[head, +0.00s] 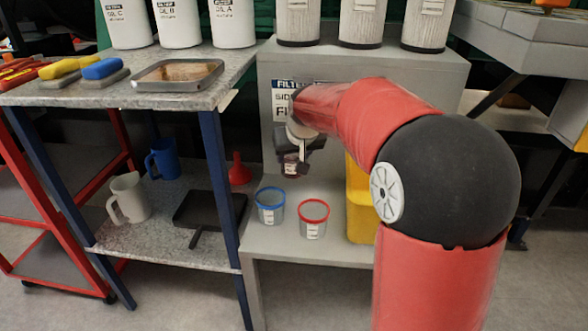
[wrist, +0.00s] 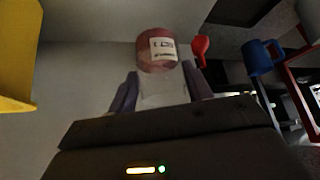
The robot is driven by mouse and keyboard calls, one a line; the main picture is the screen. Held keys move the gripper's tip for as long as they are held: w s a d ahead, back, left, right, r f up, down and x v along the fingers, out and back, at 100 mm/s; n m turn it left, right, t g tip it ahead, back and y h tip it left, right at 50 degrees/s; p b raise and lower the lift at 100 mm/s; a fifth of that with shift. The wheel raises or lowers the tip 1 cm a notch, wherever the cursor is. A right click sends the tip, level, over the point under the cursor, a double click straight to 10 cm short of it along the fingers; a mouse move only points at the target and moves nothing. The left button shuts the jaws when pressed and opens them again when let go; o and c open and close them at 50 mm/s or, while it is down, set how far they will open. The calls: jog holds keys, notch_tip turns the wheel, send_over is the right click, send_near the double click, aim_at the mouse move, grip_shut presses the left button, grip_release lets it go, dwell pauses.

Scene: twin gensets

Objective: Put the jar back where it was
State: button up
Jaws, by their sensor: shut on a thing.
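My gripper (wrist: 160,84) is shut on a small jar (wrist: 157,48) with reddish contents and a white label. In the head view my gripper (head: 300,148) points toward the grey cabinet, and the jar (head: 290,168) hangs below it, partly hidden by the fingers. The jar is held above the grey lower shelf (head: 275,238), apart from it as far as I can tell. On that shelf stand a blue-rimmed tub (head: 270,206) and a red-rimmed tub (head: 313,219), both below the held jar.
A yellow container (head: 360,200) stands right of the tubs, partly behind my arm. A red funnel (head: 239,170), blue mug (head: 162,158), white jug (head: 129,198) and black tray (head: 209,211) occupy the left lower shelf. A labelled panel (head: 283,102) is behind my gripper.

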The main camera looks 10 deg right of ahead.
notch_tip(320, 180, down, 4)
jog(key=shift+f+b, duration=0.1)
jog(key=shift+b, duration=0.25)
jog(key=shift+w, duration=0.15)
jog(key=shift+f, duration=0.2)
jog(key=o, duration=1.1)
